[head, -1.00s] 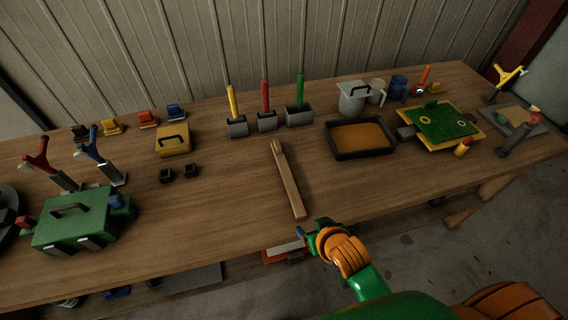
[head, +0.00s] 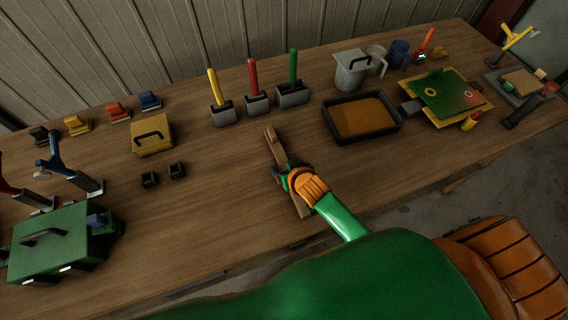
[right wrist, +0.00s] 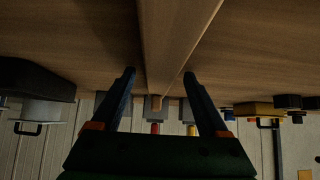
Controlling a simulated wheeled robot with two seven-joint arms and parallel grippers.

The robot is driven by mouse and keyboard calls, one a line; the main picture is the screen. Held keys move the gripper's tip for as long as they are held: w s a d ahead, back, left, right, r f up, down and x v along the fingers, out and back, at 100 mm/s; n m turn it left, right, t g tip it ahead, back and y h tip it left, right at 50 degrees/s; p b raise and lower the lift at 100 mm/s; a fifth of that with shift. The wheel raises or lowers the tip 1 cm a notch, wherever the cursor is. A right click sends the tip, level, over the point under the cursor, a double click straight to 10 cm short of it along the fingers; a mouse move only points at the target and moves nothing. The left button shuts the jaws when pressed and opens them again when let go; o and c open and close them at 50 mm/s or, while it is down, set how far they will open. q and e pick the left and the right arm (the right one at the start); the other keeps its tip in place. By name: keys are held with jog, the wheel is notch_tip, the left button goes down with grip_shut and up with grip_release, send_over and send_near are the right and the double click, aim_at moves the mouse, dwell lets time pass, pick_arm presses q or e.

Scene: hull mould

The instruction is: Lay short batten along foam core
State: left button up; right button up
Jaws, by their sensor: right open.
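The batten (head: 274,146) is a plain wooden strip lying on the table, running from mid-table toward the front edge. My right gripper (head: 284,177) is over its middle and hides part of it. In the right wrist view the open fingers (right wrist: 159,76) stand one on each side of the batten (right wrist: 172,45), with clear gaps. Whether the fingers reach table level cannot be told. I cannot tell for certain which thing is the foam core; a green panel in a yellow frame (head: 432,114) stands at the right. My left gripper is not in view.
A dark tray with tan fill (head: 330,125) stands right of the batten. Grey holders with yellow, red and green handles (head: 258,103) stand behind it. Small black blocks (head: 150,180), a yellow case (head: 152,146) and a green toolbox (head: 55,260) are left. Table between batten and blocks is clear.

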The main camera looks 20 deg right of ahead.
jog(key=shift+s+r, duration=0.15)
jog(key=shift+s, duration=0.05)
jog(key=c, duration=0.8)
jog(key=shift+w, duration=0.1)
grip_shut()
